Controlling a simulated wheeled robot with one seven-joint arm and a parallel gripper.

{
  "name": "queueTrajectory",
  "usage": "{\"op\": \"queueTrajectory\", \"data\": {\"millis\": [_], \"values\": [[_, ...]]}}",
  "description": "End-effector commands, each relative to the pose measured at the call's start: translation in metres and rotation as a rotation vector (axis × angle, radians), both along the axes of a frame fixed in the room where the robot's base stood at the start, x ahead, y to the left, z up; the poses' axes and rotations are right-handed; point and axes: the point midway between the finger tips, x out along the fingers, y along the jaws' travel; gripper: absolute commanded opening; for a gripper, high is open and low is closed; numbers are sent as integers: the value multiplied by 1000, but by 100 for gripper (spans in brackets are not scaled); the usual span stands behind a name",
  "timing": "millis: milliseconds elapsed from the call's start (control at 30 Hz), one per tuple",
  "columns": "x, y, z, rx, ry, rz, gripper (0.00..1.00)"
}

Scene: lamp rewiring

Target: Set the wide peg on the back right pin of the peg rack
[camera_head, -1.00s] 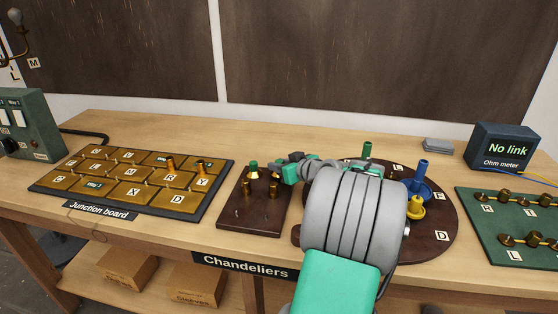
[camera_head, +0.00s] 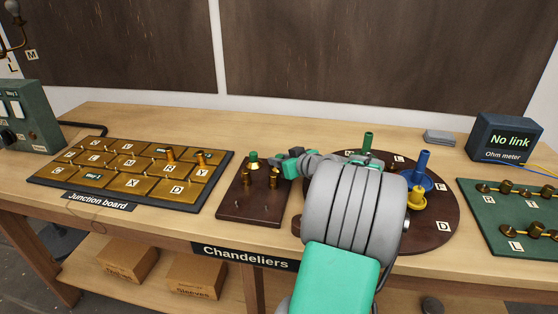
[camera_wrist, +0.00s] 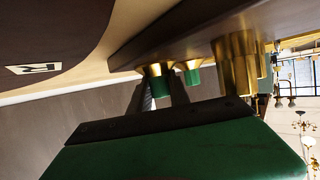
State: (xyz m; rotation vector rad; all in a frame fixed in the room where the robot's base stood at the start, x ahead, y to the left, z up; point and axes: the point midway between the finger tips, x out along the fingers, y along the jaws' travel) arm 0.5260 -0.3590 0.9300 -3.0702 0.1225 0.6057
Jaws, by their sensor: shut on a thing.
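My gripper (camera_head: 275,163) reaches in level from the right at the rack's back right. In the wrist view, which is upside down, my gripper (camera_wrist: 158,98) is shut on a green-ended brass peg (camera_wrist: 156,82), which I take for the wide peg. The held peg is close to the rack; I cannot tell if it is down on the pin. The gripper mostly hides it in the head view.
A large brass piece (camera_wrist: 236,62) is close to the gripper in the wrist view. The round dark base (camera_head: 440,225) with green, blue and yellow pieces lies right, partly behind my arm. The junction board (camera_head: 130,175) is left of the rack, with a narrow gap.

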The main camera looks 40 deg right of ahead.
Motion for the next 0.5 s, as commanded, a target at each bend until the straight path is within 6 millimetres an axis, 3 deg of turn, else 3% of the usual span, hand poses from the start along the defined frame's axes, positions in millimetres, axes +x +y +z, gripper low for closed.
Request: {"op": "queueTrajectory", "data": {"millis": [300,500], "values": [[0,0,0,0,0,0,47],[0,0,0,0,0,0,48]]}}
